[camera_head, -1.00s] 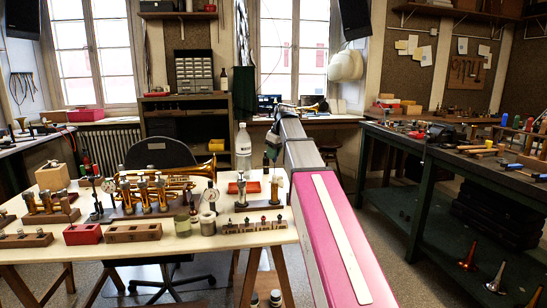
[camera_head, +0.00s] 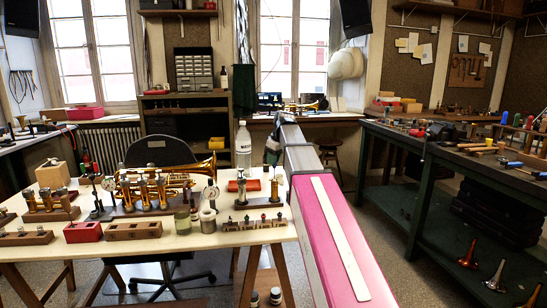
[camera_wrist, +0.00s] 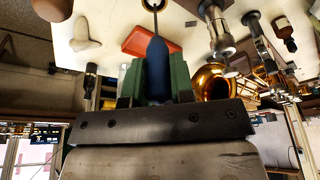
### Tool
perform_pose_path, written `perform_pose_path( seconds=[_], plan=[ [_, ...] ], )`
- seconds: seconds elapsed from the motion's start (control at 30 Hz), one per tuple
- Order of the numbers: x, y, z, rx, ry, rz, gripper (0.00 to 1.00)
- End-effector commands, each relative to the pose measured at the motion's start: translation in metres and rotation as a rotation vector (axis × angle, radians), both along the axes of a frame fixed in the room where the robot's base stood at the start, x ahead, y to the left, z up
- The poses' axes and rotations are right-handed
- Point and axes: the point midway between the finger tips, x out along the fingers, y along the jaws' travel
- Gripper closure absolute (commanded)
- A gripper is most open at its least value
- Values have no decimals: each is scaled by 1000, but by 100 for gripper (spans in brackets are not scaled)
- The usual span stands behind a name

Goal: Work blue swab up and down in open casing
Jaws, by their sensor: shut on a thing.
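In the wrist view, my gripper (camera_wrist: 156,68) has green fingers shut on the blue swab (camera_wrist: 157,72). The swab's dark blue body sits between the fingers, and a thin rod with a ring shows beyond it at the top of the picture. In the head view, my pink and grey arm hides most of the gripper and the swab does not show clearly. A brass horn (camera_head: 172,181) lies on the white table, with upright valve parts (camera_head: 145,192) in a wooden block in front of it. I cannot tell which casing is open, or whether the swab is inside one.
Wooden blocks (camera_head: 133,231), a small gauge (camera_head: 211,195) and round tins (camera_head: 182,222) crowd the table (camera_head: 190,242). A green-framed workbench (camera_head: 410,205) stands at right, with open floor before it.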

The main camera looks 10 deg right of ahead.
Motion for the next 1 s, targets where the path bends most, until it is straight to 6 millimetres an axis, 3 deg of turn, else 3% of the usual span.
perform_pose_path(
  seconds=[0.7, 1.0],
  plan=[
    [0, 0, 35, 0, 0, -1, 100],
    [0, 0, 35, 0, 0, -1, 100]
  ],
)
